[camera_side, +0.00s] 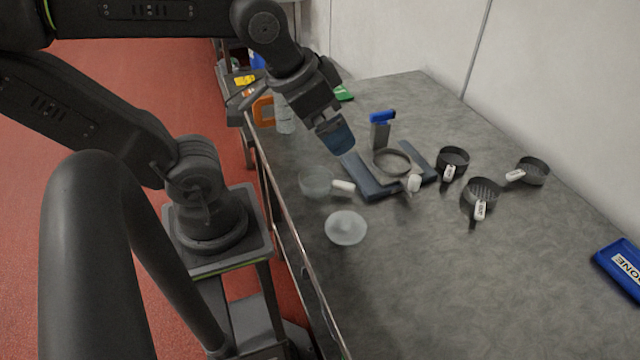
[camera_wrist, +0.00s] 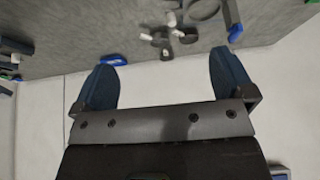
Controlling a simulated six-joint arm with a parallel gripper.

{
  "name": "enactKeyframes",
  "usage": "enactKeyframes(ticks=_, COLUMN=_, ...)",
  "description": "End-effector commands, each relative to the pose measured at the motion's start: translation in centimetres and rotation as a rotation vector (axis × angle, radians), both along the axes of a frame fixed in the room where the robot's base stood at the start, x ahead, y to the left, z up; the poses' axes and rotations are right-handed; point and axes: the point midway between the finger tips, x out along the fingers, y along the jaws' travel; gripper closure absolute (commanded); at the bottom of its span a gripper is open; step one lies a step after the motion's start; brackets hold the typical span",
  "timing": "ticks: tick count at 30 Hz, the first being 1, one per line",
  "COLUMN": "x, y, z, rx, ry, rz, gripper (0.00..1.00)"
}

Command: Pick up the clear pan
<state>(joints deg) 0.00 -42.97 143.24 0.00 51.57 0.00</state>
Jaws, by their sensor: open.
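The clear pan (camera_side: 314,181) is a see-through round pan with a short white handle (camera_side: 343,187) pointing right. It sits on the grey table near its left edge in the side view. I cannot make it out in the wrist view. My gripper (camera_side: 337,137) is above the table, up and slightly right of the pan in the side view, and apart from it. In the wrist view my gripper's two blue fingers (camera_wrist: 166,57) are spread wide with nothing between them.
A clear round cone-like piece (camera_side: 346,228) lies in front of the pan. A blue-grey stand with a ring (camera_side: 392,162) and blue-topped post (camera_side: 381,130) is close on the right. Dark pans (camera_side: 481,191) lie further right. A blue tray (camera_side: 622,268) is at the right edge.

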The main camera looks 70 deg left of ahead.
Motion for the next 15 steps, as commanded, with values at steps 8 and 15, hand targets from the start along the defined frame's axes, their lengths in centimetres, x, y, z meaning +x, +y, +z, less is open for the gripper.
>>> enactKeyframes(ticks=8, x=1.6, y=2.6, z=-2.0, rx=0.097, ry=0.118, rz=-0.108, gripper=0.00)
enactKeyframes(ticks=15, x=3.3, y=8.6, z=-6.9, rx=0.187, ry=0.361, rz=-0.414, gripper=0.00)
